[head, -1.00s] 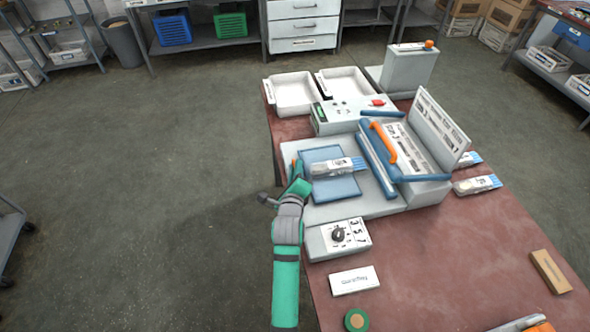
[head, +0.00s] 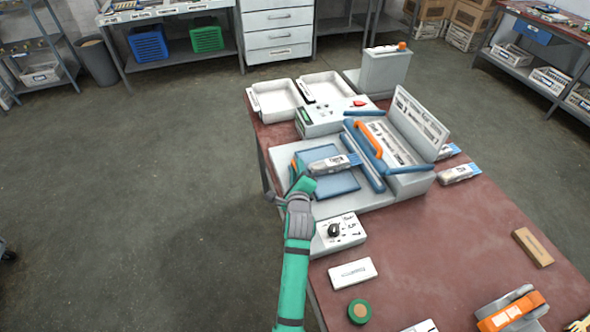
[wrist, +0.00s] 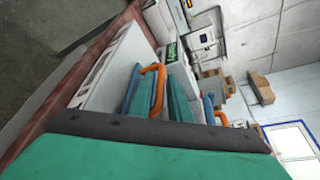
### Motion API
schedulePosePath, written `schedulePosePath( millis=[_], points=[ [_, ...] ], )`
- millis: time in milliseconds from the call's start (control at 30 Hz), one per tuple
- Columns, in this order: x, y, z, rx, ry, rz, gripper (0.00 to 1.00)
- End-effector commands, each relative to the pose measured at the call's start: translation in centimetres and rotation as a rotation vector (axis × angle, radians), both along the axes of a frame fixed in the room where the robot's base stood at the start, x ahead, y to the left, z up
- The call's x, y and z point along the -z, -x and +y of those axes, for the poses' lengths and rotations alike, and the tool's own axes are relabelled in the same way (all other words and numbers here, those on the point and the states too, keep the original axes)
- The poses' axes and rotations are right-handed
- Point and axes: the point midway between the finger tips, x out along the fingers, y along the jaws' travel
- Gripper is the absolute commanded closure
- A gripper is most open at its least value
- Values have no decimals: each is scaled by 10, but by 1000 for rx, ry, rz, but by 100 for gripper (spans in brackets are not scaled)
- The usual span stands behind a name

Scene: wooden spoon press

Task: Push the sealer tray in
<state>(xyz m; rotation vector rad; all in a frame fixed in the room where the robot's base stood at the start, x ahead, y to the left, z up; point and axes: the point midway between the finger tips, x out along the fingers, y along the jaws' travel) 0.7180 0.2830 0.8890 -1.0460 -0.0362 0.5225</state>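The sealer (head: 375,142) stands on the bench with its blue jaw raised on an orange handle (head: 367,137). The sealer tray (head: 338,184) is a flat blue panel on the grey base plate, left of the jaw. A clear packet with a blue end (head: 333,164) lies across it, its blue end close to the blue bar. My gripper (head: 301,184) is at the tray's left edge, apparently touching it; the arm partly hides that edge.
A dial box (head: 341,231) sits just right of my arm. White bins (head: 278,98) and a control box (head: 335,119) stand behind the tray. The front right of the bench (head: 440,255) has clear room around a wooden block (head: 533,247).

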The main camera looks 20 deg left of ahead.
Motion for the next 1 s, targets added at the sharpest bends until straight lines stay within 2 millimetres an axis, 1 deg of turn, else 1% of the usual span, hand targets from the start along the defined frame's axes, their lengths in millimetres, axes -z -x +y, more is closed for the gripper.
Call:
schedulePosePath(
  millis=[167, 267, 367, 700, 900, 1000],
  points=[
    [-1, 1, 1, -2, -1, -1, 83],
    [-2, 6, -2, -3, 0, -2, 83],
    [-5, 18, -7, -2, -1, -2, 83],
    [-17, 72, -35, -1, 0, -2, 83],
    [-22, 91, -44, -1, 0, -1, 83],
    [-23, 95, -45, -1, 0, -1, 83]
  ],
)
